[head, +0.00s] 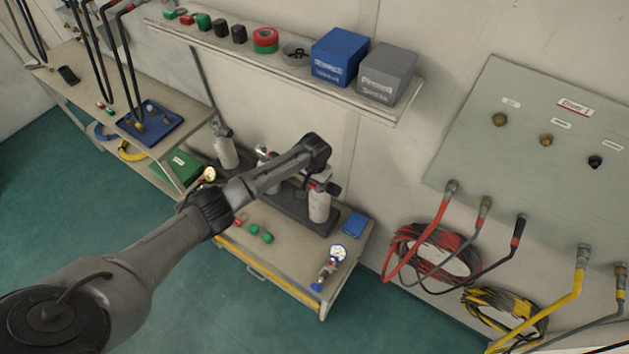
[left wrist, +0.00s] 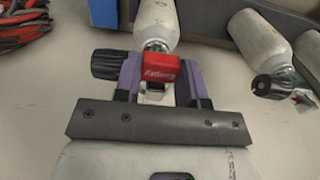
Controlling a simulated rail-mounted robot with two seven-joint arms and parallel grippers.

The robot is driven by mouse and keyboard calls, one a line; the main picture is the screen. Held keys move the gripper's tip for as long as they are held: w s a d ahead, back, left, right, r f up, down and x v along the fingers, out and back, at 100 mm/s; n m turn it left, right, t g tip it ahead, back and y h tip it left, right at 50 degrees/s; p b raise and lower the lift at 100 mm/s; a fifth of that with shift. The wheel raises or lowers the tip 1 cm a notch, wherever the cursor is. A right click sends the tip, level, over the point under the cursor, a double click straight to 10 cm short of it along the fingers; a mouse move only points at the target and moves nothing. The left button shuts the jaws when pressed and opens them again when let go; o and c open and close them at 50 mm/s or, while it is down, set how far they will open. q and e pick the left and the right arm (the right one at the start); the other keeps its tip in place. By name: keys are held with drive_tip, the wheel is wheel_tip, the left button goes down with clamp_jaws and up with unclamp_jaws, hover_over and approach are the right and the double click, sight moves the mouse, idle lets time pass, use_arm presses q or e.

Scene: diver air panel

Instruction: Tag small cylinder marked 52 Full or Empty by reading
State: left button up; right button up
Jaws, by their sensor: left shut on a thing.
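My left gripper (head: 320,176) is at the valve end of the right-hand small white cylinder (head: 319,207) in the rack. In the left wrist view, my left gripper (left wrist: 160,72) has its purple fingers shut on a red tag (left wrist: 164,69) with white lettering, apparently "Empty". The tag is right at the cylinder's valve; I cannot tell whether it is attached. That cylinder (left wrist: 155,18) has a black knob (left wrist: 108,64) beside the left finger. No number 52 is readable. A gauge (head: 338,252) lies on the bench's right end; its reading is too small. My right gripper is out of view.
More white cylinders (head: 225,150) stand to the left. A red tag (head: 238,221) and green tags (head: 260,233) lie on the bench (head: 300,268). A blue box (head: 340,57) and a grey box (head: 387,73) sit on the shelf above. Red hoses (head: 420,240) hang right of the bench.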

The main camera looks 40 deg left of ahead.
use_arm(q)
drive_tip(key=shift+f, duration=0.45)
idle(0.5)
drive_tip(key=o, duration=1)
drive_tip(key=shift+r, duration=0.1)
wheel_tip(320, 180, up, 14)
drive_tip(key=shift+f, duration=0.2)
drive_tip(key=shift+f, duration=0.1)
